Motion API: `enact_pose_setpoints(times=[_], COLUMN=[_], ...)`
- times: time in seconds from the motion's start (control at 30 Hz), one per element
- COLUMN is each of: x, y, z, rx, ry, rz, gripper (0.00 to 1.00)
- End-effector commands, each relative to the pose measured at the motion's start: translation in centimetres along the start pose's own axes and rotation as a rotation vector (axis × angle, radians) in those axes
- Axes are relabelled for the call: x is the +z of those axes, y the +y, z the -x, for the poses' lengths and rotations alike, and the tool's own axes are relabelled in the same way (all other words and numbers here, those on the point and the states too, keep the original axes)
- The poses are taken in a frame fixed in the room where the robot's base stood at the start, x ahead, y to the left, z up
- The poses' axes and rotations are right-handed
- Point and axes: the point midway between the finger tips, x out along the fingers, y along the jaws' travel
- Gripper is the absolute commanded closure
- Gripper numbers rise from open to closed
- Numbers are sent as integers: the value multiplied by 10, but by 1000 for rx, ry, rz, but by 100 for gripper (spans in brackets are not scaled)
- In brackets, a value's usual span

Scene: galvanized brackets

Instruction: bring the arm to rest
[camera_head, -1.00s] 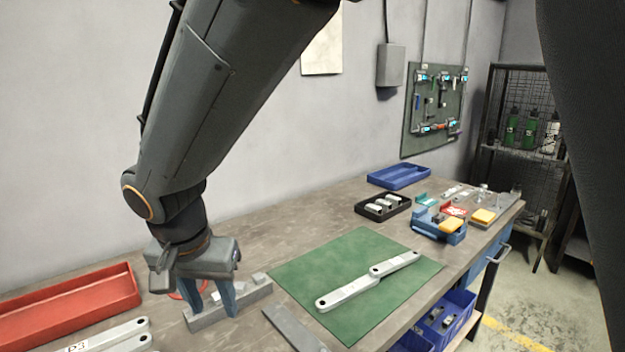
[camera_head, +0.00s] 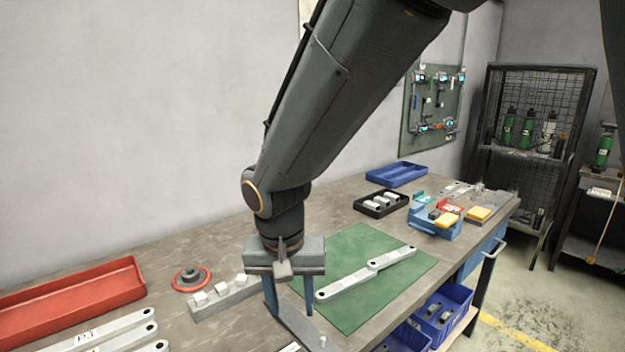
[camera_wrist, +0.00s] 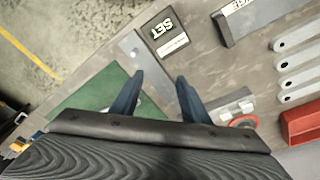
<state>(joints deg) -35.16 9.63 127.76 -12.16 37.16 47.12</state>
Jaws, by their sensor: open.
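My gripper (camera_head: 288,308) is open, its two blue fingers apart and pointing down over the front of the workbench (camera_head: 223,240). It is at the left edge of the green mat (camera_head: 350,252), above or beside a flat grey metal plate (camera_head: 318,335); I cannot tell the exact height.
A grey block with pale cubes (camera_head: 222,298) and a red ring (camera_head: 192,278) stand left of my gripper. A red tray (camera_head: 65,300) and long brackets (camera_head: 110,328) lie farther left. Blue and black trays (camera_head: 382,205) stand at the right rear. A SET label (camera_wrist: 163,30) shows in the wrist view.

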Motion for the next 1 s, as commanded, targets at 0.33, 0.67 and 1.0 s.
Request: enact_pose_setpoints(times=[0.33,0.67,1.0], x=[22,61,64], y=[159,231,235], z=[-33,-45,-46], rx=[-13,-40,-42], ry=[-86,-112,-113], rz=[17,42,48], gripper=[58,58,58])
